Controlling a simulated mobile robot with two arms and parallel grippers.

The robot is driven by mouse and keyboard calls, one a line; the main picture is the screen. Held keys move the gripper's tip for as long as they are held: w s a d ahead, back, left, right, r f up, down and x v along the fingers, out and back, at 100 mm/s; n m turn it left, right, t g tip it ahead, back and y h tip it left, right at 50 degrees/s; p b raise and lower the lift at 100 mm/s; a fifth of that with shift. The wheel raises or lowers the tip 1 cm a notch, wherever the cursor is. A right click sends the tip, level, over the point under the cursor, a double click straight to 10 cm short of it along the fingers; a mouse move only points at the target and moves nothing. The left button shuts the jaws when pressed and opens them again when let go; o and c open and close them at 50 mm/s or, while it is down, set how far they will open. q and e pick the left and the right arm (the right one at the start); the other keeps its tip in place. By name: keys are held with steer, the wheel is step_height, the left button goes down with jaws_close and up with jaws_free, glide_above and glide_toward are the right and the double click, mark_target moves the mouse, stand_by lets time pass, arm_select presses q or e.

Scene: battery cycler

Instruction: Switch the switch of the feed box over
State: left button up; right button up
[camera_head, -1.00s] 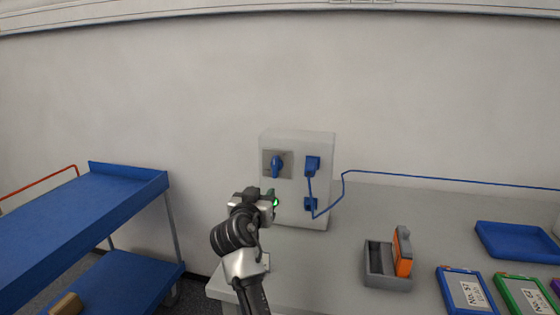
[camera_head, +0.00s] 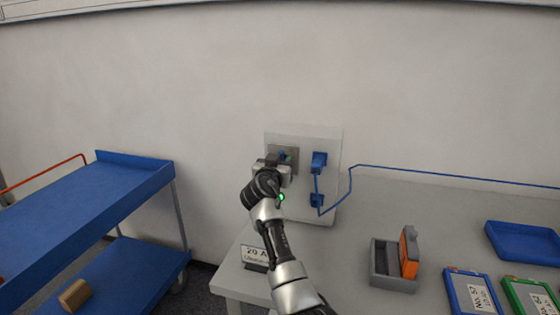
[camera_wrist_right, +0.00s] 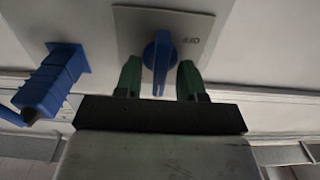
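The feed box (camera_head: 330,140) is a pale box against the wall at the back of the bench. Its blue rotary switch (camera_wrist_right: 158,62) sits on a grey plate (camera_wrist_right: 205,27) with lettering that looks like "OFF". In the head view my right gripper (camera_head: 282,160) is in front of the switch and hides most of it. In the right wrist view the gripper (camera_wrist_right: 160,80) is open, with one greenish finger on each side of the switch handle and a visible gap to both. A green light (camera_head: 281,197) shows below the gripper. My left gripper is not in view.
A blue plug (camera_head: 319,162) with a blue cable (camera_head: 420,176) is on the box's right side, close to the switch. A grey holder with an orange part (camera_head: 409,252), framed cards and a blue tray (camera_head: 522,240) lie on the bench. A blue cart (camera_head: 90,205) stands left.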

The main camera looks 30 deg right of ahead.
steer(key=shift+w+d, duration=0.1)
steer(key=shift+d, duration=0.05)
jaws_close()
